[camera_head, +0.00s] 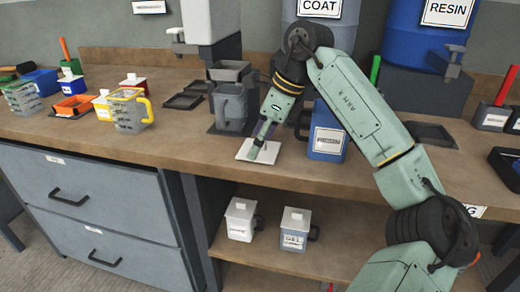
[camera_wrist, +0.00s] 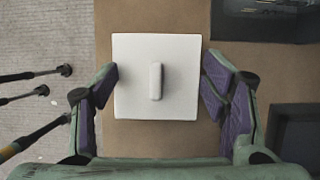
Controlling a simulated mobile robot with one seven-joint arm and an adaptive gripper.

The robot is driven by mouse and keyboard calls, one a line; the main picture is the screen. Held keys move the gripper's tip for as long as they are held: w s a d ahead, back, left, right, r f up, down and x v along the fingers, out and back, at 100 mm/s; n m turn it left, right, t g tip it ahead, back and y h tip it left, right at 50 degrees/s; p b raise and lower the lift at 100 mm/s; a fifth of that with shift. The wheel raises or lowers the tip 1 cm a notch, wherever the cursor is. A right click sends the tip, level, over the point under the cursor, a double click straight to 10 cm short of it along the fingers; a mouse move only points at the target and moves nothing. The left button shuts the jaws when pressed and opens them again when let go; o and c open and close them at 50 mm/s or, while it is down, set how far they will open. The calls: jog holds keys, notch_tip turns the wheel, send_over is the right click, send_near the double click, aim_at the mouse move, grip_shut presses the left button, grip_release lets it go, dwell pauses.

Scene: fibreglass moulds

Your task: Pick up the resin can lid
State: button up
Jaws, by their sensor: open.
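The resin can lid (camera_head: 244,152) is a flat white square lying on the wooden counter near its front edge. In the wrist view the lid (camera_wrist: 135,98) shows from above, with a small raised white handle at its middle. My gripper (camera_head: 262,150) points down over the lid, and the arm covers part of it. In the wrist view my gripper (camera_wrist: 160,82) is open, with one finger at the lid's left side and one at its right; the handle stands between them, not gripped. A blue can labelled RESIN (camera_head: 328,141) stands just right of the gripper; my arm hides part of it.
A grey jug (camera_head: 231,105) stands close on the left, under a dispenser. Two labelled cans sit on the lower shelf (camera_head: 280,258). The counter (camera_head: 180,150) is bare left of the lid.

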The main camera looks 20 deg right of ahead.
jog(key=c, duration=0.9)
jog(key=shift+s+f, duration=0.1)
jog(key=shift+f, duration=0.05)
jog(key=shift+c, duration=0.5)
